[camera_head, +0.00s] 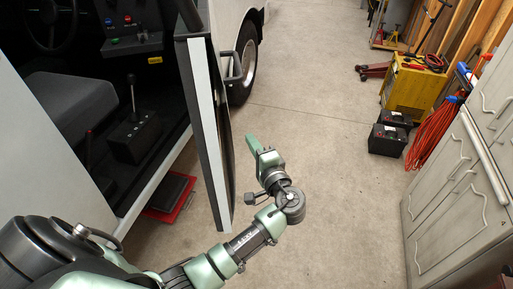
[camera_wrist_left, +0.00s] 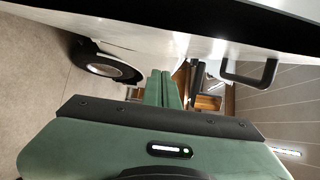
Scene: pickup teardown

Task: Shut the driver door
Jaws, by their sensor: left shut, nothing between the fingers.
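The driver door (camera_head: 207,130) of the white pickup stands open, seen nearly edge-on in the head view. The cab with its seat (camera_head: 68,97) and gear lever (camera_head: 132,95) shows through the opening. My left gripper (camera_head: 254,146) is shut and empty, on the outer side of the door, to the right of its edge. In the left wrist view the shut fingers (camera_wrist_left: 163,88) point along a white panel with a black handle (camera_wrist_left: 252,74). I cannot tell whether the fingers touch the door. My right gripper is not in view.
A grey cabinet (camera_head: 460,190) stands at the right. Black batteries (camera_head: 389,138), a yellow machine (camera_head: 411,88) and an orange cable coil (camera_head: 434,132) are beside it. A red tray (camera_head: 172,192) lies below the door opening. The concrete floor between truck and cabinet is clear.

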